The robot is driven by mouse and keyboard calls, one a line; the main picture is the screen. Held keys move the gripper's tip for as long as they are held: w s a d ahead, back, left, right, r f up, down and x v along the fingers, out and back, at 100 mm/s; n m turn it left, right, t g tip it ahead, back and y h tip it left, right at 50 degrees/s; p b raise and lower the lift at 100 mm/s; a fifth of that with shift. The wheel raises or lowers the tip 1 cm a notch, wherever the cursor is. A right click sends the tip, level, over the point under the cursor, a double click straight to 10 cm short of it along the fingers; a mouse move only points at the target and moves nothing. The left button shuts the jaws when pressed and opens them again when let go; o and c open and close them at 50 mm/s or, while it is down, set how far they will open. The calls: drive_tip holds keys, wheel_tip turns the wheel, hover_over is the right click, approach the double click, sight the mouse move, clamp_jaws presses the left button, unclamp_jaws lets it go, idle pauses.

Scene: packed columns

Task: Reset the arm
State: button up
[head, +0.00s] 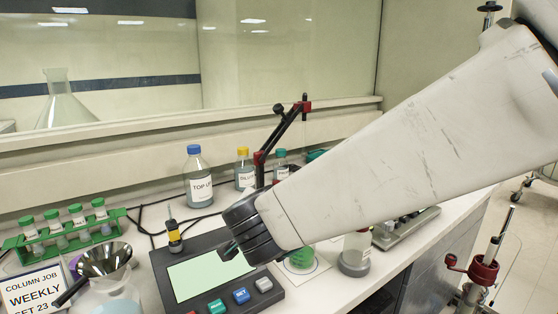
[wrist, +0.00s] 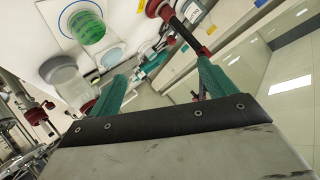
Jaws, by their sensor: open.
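My gripper (wrist: 160,68) shows in the wrist view with its two teal fingers spread apart. It is open, and nothing sits between the fingers. Behind them, part of the bench and the floor show at a tilt. In the head view my arm reaches from the upper right down to the middle, over the bench, and its dark joint is in front of the grey device (head: 165,262).
Capped bottles (head: 199,180) stand at the back. A green tube rack (head: 68,240) and a funnel (head: 104,260) are at the left. A red-and-black stand (head: 282,135) rises behind my arm. In the wrist view, a red-ended rod (wrist: 190,35) appears near the right finger.

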drive_tip(key=s+d+r+n+g+y, duration=0.3)
drive_tip(key=s+d+r+n+y, duration=0.15)
drive_tip(key=d+n+y, duration=0.2)
drive_tip(key=s+d+f+g+h, duration=0.2)
drive_tip(key=s+d+g+h, duration=0.1)
drive_tip(key=s+d, duration=0.7)
drive_tip(key=s+d+f+g+h, duration=0.3)
drive_tip(key=s+d+g, duration=0.1)
drive_tip(key=s+d, duration=0.6)
drive_tip(key=shift+d+n+g, duration=0.3)
drive_tip(key=shift+d+n, duration=0.05)
drive_tip(key=shift+d, duration=0.1)
